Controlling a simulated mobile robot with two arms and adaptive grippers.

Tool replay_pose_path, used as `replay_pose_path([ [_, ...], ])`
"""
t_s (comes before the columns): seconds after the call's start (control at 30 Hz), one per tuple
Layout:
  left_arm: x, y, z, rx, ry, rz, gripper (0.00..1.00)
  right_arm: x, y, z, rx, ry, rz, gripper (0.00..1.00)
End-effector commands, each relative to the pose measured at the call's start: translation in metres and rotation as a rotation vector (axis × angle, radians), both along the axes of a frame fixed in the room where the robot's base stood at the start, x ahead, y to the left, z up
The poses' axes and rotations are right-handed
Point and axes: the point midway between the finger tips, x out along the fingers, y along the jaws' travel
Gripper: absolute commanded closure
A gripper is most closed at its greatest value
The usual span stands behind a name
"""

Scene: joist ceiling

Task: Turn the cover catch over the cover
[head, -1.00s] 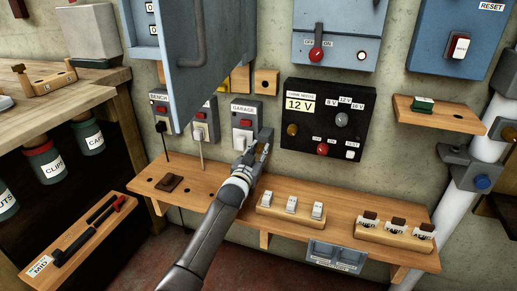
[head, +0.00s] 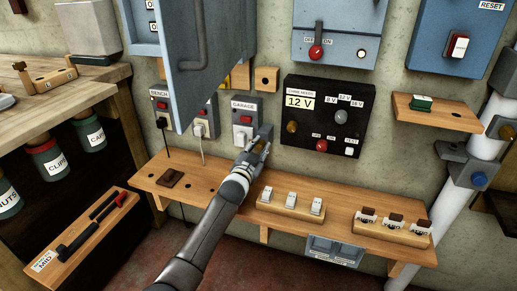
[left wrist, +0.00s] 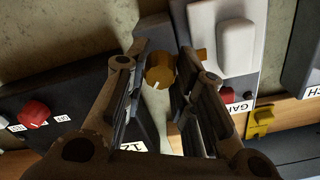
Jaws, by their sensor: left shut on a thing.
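The GARAGE box (head: 245,122) is on the wall, with a red button and a white cover (head: 242,138). In the left wrist view the white cover (left wrist: 237,47) is right of my fingers. The cover catch (left wrist: 160,72) shows there as a brass round knob with a pale line on its end. A yellow-brown piece shows between a finger and the cover; I cannot tell whether it overlaps the cover. My left gripper (head: 262,146) is at the box's right edge, its fingers (left wrist: 163,95) shut on the catch. In the head view the gripper hides the catch. My right gripper is out of view.
A black 12 V panel (head: 340,120) with knobs is close to the right of my gripper. A wooden shelf (head: 225,192) with switch blocks runs below. An open blue cabinet door (head: 208,75) hangs above left.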

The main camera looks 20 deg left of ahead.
Motion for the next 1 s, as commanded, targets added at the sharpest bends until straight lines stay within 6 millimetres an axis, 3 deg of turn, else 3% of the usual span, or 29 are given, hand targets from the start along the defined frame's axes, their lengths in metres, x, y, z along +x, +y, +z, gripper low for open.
replay_pose_path([
  [0.1, 0.0, 0.0, -0.002, 0.003, 0.003, 0.0, 0.99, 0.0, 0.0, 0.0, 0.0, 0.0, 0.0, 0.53],
  [0.13, 0.0, 0.0, -0.002, 0.003, 0.003, 0.0, 0.73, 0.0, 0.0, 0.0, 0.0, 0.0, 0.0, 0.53],
  [0.3, 0.0, 0.0, -0.001, 0.002, 0.002, 0.0, 0.53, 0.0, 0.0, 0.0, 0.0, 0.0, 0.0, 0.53],
  [0.67, -0.002, 0.0, -0.001, 0.0, 0.001, 0.0, 0.53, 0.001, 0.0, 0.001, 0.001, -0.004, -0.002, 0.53],
  [0.87, -0.02, 0.001, -0.002, 0.001, 0.001, 0.0, 0.53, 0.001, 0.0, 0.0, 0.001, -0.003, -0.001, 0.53],
  [1.0, -0.042, 0.002, -0.002, 0.0, 0.001, 0.0, 0.53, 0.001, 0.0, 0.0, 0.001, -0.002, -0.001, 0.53],
])
